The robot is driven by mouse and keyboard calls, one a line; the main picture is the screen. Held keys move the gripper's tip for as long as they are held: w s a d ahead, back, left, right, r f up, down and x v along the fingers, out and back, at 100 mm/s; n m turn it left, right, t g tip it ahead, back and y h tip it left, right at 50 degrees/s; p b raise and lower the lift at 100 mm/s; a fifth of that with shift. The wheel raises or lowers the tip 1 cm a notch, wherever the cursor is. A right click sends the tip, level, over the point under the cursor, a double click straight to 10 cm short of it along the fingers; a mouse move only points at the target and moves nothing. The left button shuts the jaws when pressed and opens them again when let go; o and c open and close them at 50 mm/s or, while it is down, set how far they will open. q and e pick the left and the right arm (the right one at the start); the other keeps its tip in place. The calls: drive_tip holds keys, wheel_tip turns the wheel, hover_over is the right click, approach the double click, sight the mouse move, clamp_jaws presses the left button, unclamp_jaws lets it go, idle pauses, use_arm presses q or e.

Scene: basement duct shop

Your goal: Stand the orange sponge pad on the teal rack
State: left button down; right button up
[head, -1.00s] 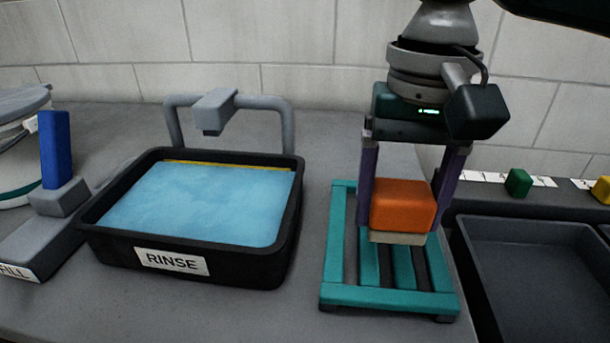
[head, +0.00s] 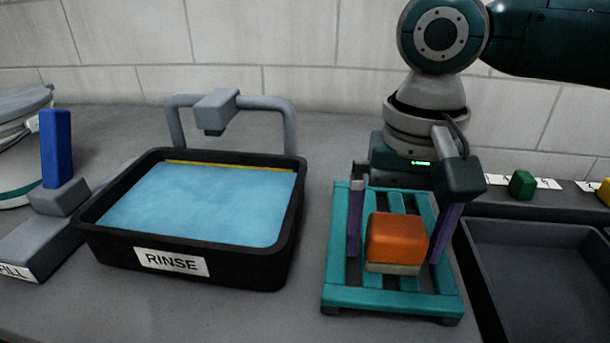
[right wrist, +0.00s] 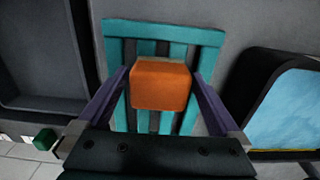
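The orange sponge pad (head: 397,238), a block with a pale layer along its bottom, sits upright on the slats of the teal rack (head: 390,299). My right gripper (head: 403,240) is above the rack, pointing down, with its two purple fingers on either side of the pad. Narrow gaps show between the fingers and the pad, so it is open. The right wrist view also shows the pad (right wrist: 160,84) between the spread fingers, over the rack (right wrist: 163,28). My left gripper is not in view.
A black RINSE basin (head: 282,262) with blue water stands left of the rack, a grey tap (head: 216,108) behind it. A dark empty tray (head: 535,260) is close on the right. Green (head: 522,184) and yellow (head: 604,190) blocks sit behind the tray. A blue lever (head: 56,148) stands far left.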

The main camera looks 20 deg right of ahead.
sight(397, 226)
drive_tip(key=shift+r, duration=0.25)
wheel_tip(397, 226, up, 11)
drive_tip(key=shift+r+p, duration=0.2)
drive_tip(key=shift+p, duration=0.85)
drive_tip(key=s+a+f+n+y, duration=0.1)
drive_tip(key=s+a+f+n, duration=0.1)
drive_tip(key=a+f, duration=0.1)
drive_tip(key=s+a+f+n+t+y, duration=0.1)
drive_tip(key=s+a+f+n, duration=0.1)
drive_tip(key=a+f, duration=0.1)
drive_tip(key=s+a+f+n+t+y, duration=0.1)
drive_tip(key=s+a+f+n, duration=0.1)
drive_tip(key=a+f+n, duration=0.1)
drive_tip(key=shift+s+a, duration=0.2)
drive_tip(key=shift+a, duration=0.7)
drive_tip(key=shift+n+t, duration=0.4)
drive_tip(key=shift+t, duration=0.3)
drive_tip(key=s, duration=0.1)
drive_tip(key=s+f, duration=0.1)
drive_tip(key=s+d, duration=0.1)
drive_tip(key=shift+s+f, duration=0.3)
drive_tip(key=shift+f, duration=0.05)
drive_tip(key=s+d+f+h, duration=0.1)
drive_tip(key=s+d+h, duration=0.1)
drive_tip(key=s+d, duration=0.3)
drive_tip(key=shift+s+d+f+h, duration=0.2)
drive_tip(key=shift+s+d+h, duration=0.2)
drive_tip(key=shift+d, duration=0.5)
